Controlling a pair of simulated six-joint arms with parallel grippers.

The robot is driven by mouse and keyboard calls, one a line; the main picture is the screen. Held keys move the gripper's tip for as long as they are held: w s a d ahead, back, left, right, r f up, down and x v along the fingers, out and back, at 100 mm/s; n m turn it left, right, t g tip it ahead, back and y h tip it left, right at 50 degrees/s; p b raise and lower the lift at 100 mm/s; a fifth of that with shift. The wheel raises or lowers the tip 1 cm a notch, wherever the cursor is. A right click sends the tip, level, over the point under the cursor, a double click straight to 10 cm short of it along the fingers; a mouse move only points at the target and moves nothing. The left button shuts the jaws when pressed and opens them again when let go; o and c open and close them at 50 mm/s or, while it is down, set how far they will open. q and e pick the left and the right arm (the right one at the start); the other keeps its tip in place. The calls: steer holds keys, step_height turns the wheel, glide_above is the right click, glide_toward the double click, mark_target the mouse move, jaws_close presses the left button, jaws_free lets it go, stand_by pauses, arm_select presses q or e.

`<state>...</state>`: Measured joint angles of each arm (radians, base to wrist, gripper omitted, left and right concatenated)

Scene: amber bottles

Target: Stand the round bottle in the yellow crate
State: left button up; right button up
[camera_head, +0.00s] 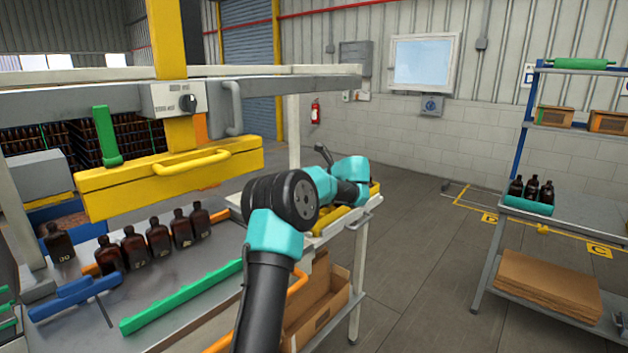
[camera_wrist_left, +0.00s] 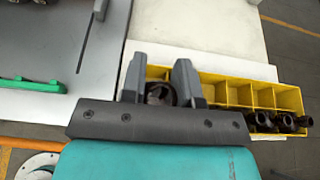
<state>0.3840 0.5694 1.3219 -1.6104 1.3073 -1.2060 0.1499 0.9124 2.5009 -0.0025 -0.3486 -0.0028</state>
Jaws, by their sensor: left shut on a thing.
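The yellow crate (camera_wrist_left: 222,78) is divided into compartments and sits on a pale bench top. It also shows partly in the head view (camera_head: 325,231), largely hidden by my arm. My left gripper (camera_wrist_left: 159,75) is shut on the round bottle (camera_wrist_left: 160,97), a dark bottle seen from above between the two grey fingers. The bottle is at the crate's left end in the wrist view; I cannot tell how deep it sits or whether it touches the crate. In the head view my left arm hides the bottle and fingers. My right gripper is not in view.
Several dark bottles (camera_wrist_left: 284,122) are at the crate's right end. A row of amber bottles (camera_head: 158,240) stands on the grey table, near a green rail (camera_head: 182,296) and a yellow overhead beam (camera_head: 170,180). A cardboard box (camera_head: 318,315) is below the bench.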

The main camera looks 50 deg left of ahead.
arm_select(q)
steer(key=shift+f, duration=3.85)
steer(key=shift+f, duration=1.45)
steer(key=o, duration=1)
steer(key=shift+o, duration=0.2)
steer(key=shift+f, duration=0.1)
steer(key=v, duration=1.7)
steer(key=shift+d, duration=0.25)
